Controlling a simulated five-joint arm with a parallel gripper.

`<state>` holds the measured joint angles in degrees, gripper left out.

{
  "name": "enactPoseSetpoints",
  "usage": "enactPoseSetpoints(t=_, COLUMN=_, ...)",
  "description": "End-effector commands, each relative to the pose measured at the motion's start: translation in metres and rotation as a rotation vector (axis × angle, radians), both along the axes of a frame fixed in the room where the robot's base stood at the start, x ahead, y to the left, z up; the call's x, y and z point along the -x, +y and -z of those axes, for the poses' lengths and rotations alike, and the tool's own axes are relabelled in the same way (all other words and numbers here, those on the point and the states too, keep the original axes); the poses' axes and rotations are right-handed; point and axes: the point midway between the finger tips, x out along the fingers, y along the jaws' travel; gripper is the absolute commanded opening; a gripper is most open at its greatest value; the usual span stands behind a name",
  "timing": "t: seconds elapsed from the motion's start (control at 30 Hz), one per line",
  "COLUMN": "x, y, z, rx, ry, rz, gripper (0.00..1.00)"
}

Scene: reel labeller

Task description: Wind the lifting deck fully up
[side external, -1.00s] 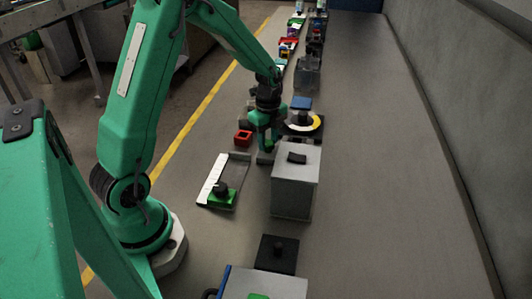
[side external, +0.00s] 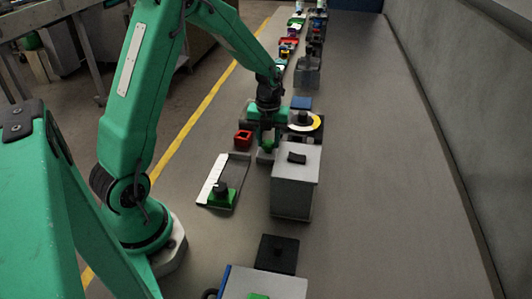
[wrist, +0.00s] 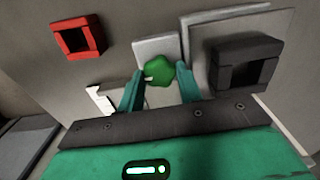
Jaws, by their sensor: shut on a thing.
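My gripper (wrist: 160,80) is shut on a green knob (wrist: 158,69), with one finger on each side of it. The knob stands on a small pale grey plate (wrist: 151,45). In the side view my gripper (side external: 267,141) points down beside a grey box (side external: 294,190) with a black piece on its top, and the green knob shows only as a small patch between the fingers. I cannot tell for certain which part is the lifting deck.
A red square frame (side external: 243,137) lies left of my gripper. A pale tray (side external: 212,178) with a green block (side external: 221,198) lies nearer the camera. A yellow and white dial (side external: 304,122) is close on the right. The bench at far right is clear.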

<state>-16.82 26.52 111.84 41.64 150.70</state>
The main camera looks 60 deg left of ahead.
Motion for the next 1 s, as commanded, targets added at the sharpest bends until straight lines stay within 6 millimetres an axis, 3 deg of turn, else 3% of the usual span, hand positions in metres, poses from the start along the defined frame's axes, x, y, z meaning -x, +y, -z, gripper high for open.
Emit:
enactPoseSetpoints(t=0.4, x=-0.0004, y=-0.0001, z=-0.0017, rx=-0.001, ry=-0.001, rz=0.239, gripper=0.12)
enactPoseSetpoints(t=0.93, x=-0.0003, y=-0.0001, z=-0.0017, rx=-0.001, ry=-0.001, rz=0.270, gripper=0.12)
enactPoseSetpoints(t=0.97, x=-0.0003, y=-0.0001, z=-0.0017, rx=-0.001, ry=-0.001, rz=0.270, gripper=0.39)
enactPoseSetpoints(t=1.0, x=-0.0003, y=-0.0001, z=-0.0017, rx=-0.001, ry=-0.001, rz=0.269, gripper=0.47)
